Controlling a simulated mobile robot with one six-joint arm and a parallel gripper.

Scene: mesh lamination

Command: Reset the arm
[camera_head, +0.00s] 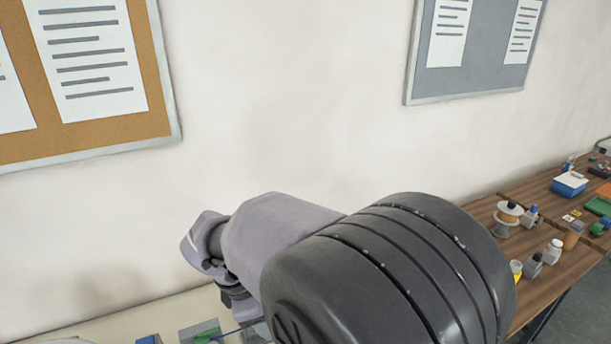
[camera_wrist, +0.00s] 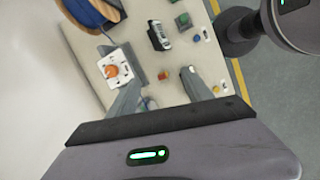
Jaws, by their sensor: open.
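My arm (camera_head: 390,265) fills the lower middle of the head view, in front of the wall, and hides much of the table there. My gripper (camera_wrist: 163,95) shows in the wrist view with its two grey fingers spread apart. It is open, and I see nothing held between the fingers. The fingers point over a pale table (camera_wrist: 160,67) with several small items on it. The height of the fingertips above the table is hard to tell.
The wrist view shows a white plate with an orange knob (camera_wrist: 112,71), a blue spool (camera_wrist: 90,10) and a dark handheld device (camera_wrist: 158,35). A wooden table (camera_head: 545,238) with bottles stands at right. Boards (camera_head: 155,90) hang on the wall.

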